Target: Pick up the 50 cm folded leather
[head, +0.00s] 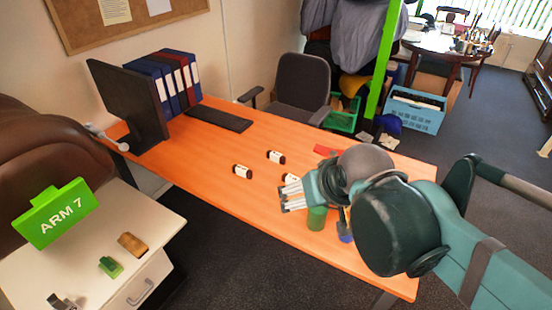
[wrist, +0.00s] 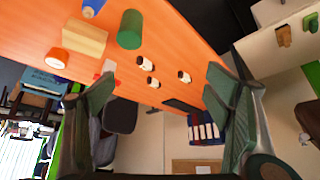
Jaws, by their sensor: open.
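No thing in view is plainly a folded leather. A small brown piece (head: 132,244) lies on the white cabinet at the lower left of the head view; I cannot tell its material. A tan block (wrist: 78,40) lies on the orange table in the wrist view, and its material is also unclear. My gripper (head: 291,196) is over the orange table, near the green cylinder, in the head view. In the wrist view its two fingers (wrist: 158,103) are wide apart with nothing between them. My arm hides part of the table's right end.
The orange table (head: 205,165) bears several small bottles (head: 242,171), a green cylinder (head: 317,218), a blue object (head: 346,238), a monitor (head: 130,100) and binders (head: 172,80). The white cabinet (head: 60,270) stands at left, by a brown leather seat (head: 45,165). A chair (head: 300,85) stands behind.

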